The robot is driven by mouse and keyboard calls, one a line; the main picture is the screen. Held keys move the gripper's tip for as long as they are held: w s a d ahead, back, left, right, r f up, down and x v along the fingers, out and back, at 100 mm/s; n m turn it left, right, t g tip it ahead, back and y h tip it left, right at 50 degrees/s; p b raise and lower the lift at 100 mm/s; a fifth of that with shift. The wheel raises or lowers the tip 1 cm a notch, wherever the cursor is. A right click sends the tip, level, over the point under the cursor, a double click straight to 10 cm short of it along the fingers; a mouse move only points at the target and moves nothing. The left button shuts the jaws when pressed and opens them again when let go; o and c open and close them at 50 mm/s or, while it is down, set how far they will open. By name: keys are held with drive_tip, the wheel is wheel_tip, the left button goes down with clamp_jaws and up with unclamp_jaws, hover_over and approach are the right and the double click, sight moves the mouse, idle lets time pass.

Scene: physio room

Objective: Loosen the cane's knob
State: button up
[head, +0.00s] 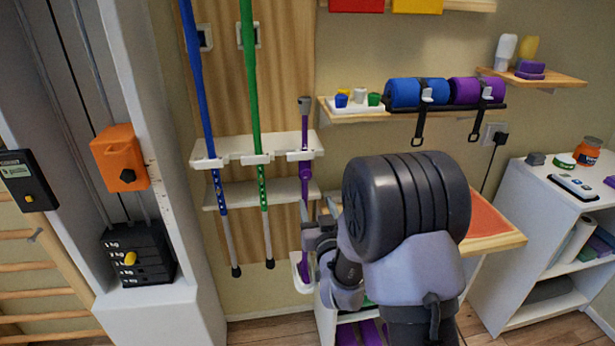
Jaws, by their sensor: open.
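A purple cane (305,180) stands upright in the right slot of the white wall rack (236,146), with a grey top end. Its foot is at a small white holder low on the wall. My gripper (318,228) is open at the lower part of the cane, just to the right of the shaft or around it; I cannot tell which. No knob can be made out clearly; my gripper and arm cover part of that area.
A blue pole (204,90) and a green pole (251,90) hang left of the cane. A weight machine stands at left with an orange box (120,157). A shelf with blue and purple rolls (417,93) is above right, and a white cabinet (545,210) is at right.

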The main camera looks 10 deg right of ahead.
sight(307, 178)
drive_tip(key=w+b, duration=0.1)
drive_tip(key=w, duration=1.1)
drive_tip(key=shift+w+f+b, duration=0.1)
drive_tip(key=shift+w+b, duration=0.2)
drive_tip(key=shift+b, duration=0.05)
drive_tip(key=shift+c, duration=0.2)
clamp_jaws()
